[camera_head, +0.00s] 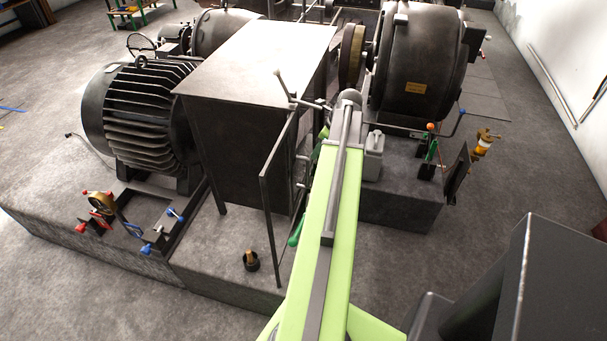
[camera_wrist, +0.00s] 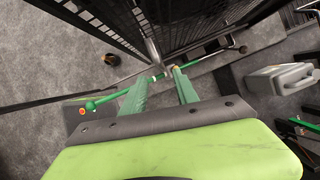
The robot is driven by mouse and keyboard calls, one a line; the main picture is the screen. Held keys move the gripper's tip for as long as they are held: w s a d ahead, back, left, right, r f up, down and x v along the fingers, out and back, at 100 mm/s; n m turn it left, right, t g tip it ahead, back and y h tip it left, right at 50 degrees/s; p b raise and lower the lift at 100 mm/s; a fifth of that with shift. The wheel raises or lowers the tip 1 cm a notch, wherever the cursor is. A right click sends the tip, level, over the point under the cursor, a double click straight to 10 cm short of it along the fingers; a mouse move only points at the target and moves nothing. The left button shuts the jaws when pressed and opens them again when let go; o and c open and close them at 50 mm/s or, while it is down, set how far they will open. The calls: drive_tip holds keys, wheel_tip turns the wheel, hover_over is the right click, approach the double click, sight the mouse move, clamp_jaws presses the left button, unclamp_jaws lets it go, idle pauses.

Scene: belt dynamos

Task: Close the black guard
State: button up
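The black guard (camera_head: 255,110) is a large dark box over the belt between the machines. Its narrow hinged door panel (camera_head: 283,185) stands swung out on the side facing my arm. In the wrist view, dark mesh panels of the guard (camera_wrist: 185,20) fill the top. My gripper (camera_wrist: 165,76) has two green fingers standing apart beside a thin metal rod with green handle ends (camera_wrist: 108,98), close to the lower edge of the panels. Contact with the rod or guard cannot be told. In the head view, my arm hides most of the gripper.
A finned black motor (camera_head: 145,115) stands left of the guard and a big round dynamo (camera_head: 415,65) right of it. Coloured levers (camera_head: 430,150) stand at the right.

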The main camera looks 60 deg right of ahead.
drive_tip(key=b+x, duration=1.1)
drive_tip(key=x, duration=0.3)
drive_tip(key=shift+a+r, duration=0.1)
clamp_jaws()
idle(0.7)
